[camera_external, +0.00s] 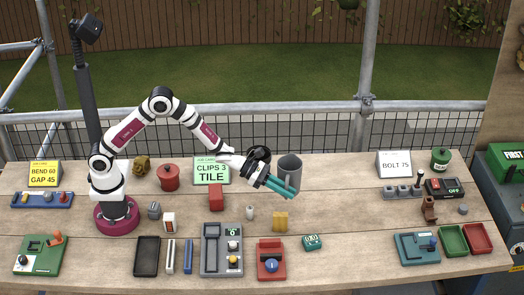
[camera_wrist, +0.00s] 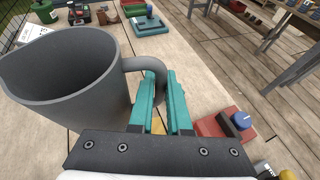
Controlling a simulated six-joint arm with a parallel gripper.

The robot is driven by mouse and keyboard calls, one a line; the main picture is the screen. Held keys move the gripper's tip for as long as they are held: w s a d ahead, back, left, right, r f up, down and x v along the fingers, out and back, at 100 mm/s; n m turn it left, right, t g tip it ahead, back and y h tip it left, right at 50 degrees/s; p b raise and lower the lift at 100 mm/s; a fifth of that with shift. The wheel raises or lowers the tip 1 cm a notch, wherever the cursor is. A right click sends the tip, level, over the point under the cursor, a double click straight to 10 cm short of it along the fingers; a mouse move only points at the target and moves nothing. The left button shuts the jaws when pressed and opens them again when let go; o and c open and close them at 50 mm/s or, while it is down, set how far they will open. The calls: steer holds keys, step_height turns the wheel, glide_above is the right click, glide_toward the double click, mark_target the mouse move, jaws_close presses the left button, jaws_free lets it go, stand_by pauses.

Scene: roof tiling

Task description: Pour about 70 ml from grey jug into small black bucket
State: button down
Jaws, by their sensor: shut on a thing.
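The grey jug (camera_external: 291,168) stands about upright at the middle right of the table in the external view. I cannot tell whether its base touches the table. It fills the left of the wrist view (camera_wrist: 75,95), with its rim at the upper left and its contents out of sight. My gripper (camera_external: 282,187) has teal fingers, which also show in the wrist view (camera_wrist: 165,95). They are shut on the jug's handle (camera_wrist: 150,65), which passes between them. I cannot clearly make out a small black bucket in either view.
A yellow block (camera_external: 280,221), a small white bottle (camera_external: 250,212) and a teal timer (camera_external: 312,242) lie in front of the jug. A red device (camera_external: 271,262) and a black tray (camera_external: 147,256) are nearer the front edge.

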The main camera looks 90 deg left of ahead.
glide_toward(301, 165)
steer(key=x, duration=0.5)
steer(key=shift+d+r, duration=0.15)
steer(key=shift+d, duration=0.05)
steer(key=s+a+r, duration=0.3)
steer(key=s+a, duration=0.4)
steer(key=a, duration=0.5)
steer(key=s+a+r, duration=0.3)
steer(key=s+a, duration=0.4)
steer(key=a, duration=0.5)
steer(key=shift+s+a+r, duration=0.15)
steer(key=shift+a+r, duration=0.15)
steer(key=shift+d, duration=0.1)
